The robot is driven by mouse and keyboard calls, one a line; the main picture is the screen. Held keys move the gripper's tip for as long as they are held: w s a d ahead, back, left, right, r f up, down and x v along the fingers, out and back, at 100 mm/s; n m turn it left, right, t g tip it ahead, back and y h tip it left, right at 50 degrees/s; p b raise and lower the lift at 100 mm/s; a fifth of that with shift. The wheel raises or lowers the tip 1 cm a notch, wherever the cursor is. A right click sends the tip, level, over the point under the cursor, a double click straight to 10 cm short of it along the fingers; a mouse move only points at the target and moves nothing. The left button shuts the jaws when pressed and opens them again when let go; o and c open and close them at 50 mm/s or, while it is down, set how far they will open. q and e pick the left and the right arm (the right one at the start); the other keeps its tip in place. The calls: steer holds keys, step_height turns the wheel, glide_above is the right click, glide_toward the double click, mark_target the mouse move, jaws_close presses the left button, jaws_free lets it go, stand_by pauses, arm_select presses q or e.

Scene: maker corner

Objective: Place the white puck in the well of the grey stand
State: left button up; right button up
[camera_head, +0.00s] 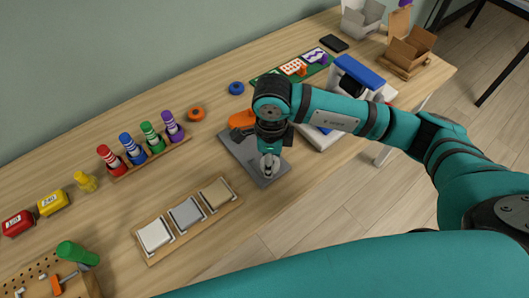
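My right gripper (268,167) comes in from the right and points down over a flat dark grey plate (238,150), close to its front end. Its fingertips are small and light-coloured here, so I cannot tell whether they are open or shut on something. I cannot make out the white puck for certain; it may be hidden at the fingertips. No well of the grey stand shows clearly; my gripper and arm cover part of the grey plate. My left gripper is not in view.
A wooden tray (151,259) with white, grey and tan squares lies front-left of the plate. A rack (120,172) of coloured cylinders stands behind left. A blue-and-white machine (356,72) stands right.

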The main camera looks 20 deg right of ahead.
steer(key=w, duration=0.3)
steer(key=shift+w+a+f, duration=0.15)
steer(key=shift+w, duration=0.15)
step_height(320, 180, down, 3)
steer(key=shift+f+p, duration=0.15)
steer(key=shift+p, duration=0.5)
steer(key=shift+f+b, duration=0.5)
steer(key=o, duration=0.8)
steer(key=shift+s, duration=0.2)
steer(key=shift+o, duration=1.2)
steer(key=shift+w+f, duration=0.1)
steer(key=shift+f, duration=0.05)
steer(key=shift+r+p, duration=0.4)
steer(key=shift+r, duration=0.05)
steer(key=shift+w+r, duration=0.15)
steer(key=shift+r, duration=0.2)
step_height(320, 180, up, 12)
steer(key=b, duration=0.1)
steer(key=shift+f+b, duration=0.25)
steer(key=shift+b, duration=0.1)
